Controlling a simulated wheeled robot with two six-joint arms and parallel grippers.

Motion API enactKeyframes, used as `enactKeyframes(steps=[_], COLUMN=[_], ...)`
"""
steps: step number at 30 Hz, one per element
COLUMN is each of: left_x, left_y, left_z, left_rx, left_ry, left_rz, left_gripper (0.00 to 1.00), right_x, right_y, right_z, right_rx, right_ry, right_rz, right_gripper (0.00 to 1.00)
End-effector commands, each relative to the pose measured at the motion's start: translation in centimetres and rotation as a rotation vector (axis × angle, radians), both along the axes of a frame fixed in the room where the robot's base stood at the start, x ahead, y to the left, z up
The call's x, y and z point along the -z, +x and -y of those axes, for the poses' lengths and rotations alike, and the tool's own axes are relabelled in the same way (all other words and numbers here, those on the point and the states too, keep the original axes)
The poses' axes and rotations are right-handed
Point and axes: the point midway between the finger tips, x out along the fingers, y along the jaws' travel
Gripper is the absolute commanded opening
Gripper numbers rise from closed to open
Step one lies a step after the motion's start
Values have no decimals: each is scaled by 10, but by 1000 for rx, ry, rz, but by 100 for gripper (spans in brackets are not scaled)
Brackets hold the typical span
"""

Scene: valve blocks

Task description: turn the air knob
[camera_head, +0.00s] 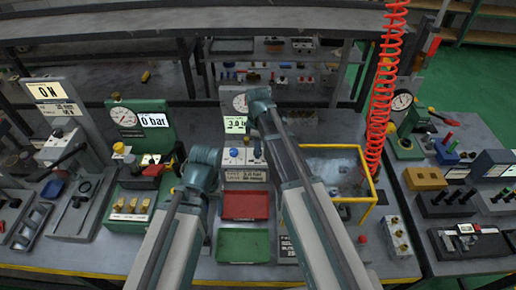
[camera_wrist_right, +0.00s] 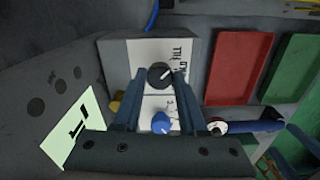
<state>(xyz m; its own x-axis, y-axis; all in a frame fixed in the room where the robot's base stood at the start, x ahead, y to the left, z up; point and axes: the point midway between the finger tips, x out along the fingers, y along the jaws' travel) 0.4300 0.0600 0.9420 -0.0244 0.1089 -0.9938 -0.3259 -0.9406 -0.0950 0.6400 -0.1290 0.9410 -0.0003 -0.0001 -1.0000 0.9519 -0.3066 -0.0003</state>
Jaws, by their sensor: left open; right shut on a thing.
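The air knob (camera_wrist_right: 160,75), black with a white pointer line, sits on a grey-white block with a label that partly reads FILL. My right gripper (camera_wrist_right: 157,82) is shut on this knob, with one finger on each side of it. In the head view the right arm hides the knob and most of the right fingers. A blue knob (camera_wrist_right: 161,123) is on the same block, between the lower parts of the fingers; it also shows in the head view (camera_head: 234,152). My left gripper (camera_head: 179,159) is open and empty, left of the block, near the green 0 bar stand.
A gauge with a display (camera_head: 235,125) reading about 3.0 stands behind the block. A red tray (camera_head: 245,206) and a green tray (camera_head: 243,245) lie in front. A yellow-framed box (camera_head: 335,170) and a hanging red coiled hose (camera_head: 384,90) are to the right.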

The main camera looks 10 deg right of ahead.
Motion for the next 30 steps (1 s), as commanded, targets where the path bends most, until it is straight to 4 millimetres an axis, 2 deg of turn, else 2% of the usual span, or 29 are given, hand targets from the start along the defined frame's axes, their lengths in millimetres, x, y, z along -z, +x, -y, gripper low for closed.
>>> enactKeyframes(steps=[1,3,14,30], left_x=[0,0,0,0], left_y=[0,0,0,0], left_z=[0,0,0,0], left_rx=[0,0,0,0], left_ry=[0,0,0,0], left_rz=[0,0,0,0], left_gripper=[72,72,72,72], right_x=[0,0,0,0], right_y=[0,0,0,0], right_z=[0,0,0,0], right_rx=[0,0,48,464], right_ry=[0,0,0,0], right_rz=[0,0,0,0], right_gripper=[10,0,0,0])
